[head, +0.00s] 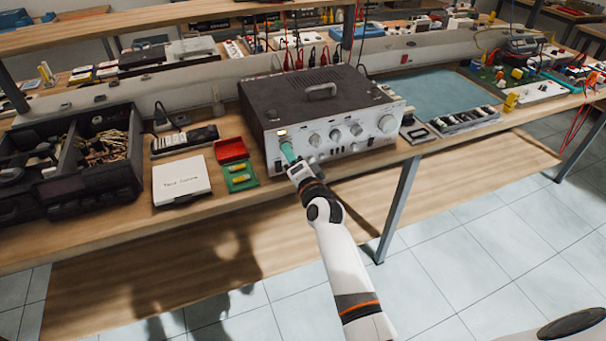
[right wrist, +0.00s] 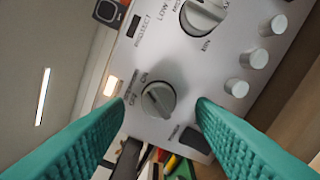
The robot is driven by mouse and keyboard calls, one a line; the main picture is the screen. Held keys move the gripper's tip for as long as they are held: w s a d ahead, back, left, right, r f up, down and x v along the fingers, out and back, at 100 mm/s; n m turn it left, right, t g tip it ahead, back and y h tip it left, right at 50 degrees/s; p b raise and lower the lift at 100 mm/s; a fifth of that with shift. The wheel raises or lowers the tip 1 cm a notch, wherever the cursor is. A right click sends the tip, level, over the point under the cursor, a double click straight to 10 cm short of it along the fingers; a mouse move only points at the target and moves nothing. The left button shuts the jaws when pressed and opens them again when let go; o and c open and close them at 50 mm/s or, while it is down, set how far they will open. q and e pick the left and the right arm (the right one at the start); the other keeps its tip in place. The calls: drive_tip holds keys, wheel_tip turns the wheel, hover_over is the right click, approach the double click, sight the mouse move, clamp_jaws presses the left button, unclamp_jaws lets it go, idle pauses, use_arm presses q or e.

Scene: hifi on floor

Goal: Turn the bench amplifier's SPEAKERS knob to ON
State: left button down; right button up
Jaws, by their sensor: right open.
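The bench amplifier (head: 320,115) is a dark box with a silver front panel, standing on the wooden bench. My right gripper (head: 287,152) is at the lower left of that panel. In the right wrist view its teal fingers (right wrist: 160,106) are open, one on each side of a small grey knob (right wrist: 158,99), with gaps between fingers and knob. Small lettering beside this knob seems to include ON; the rest is hard to read. The knob's raised grip bar is tilted. In the head view the gripper hides this knob. My left gripper is not in view.
A larger knob (right wrist: 203,14), several small round knobs (right wrist: 237,88) and a dark POWER switch (right wrist: 194,142) are close by on the panel. A lit lamp (right wrist: 111,84) is beside the small knob. Left of the amplifier are a red-and-green case (head: 233,150) and a white box (head: 180,178).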

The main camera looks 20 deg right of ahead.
drive_tip(key=s, duration=1)
drive_tip(key=shift+d, duration=0.15)
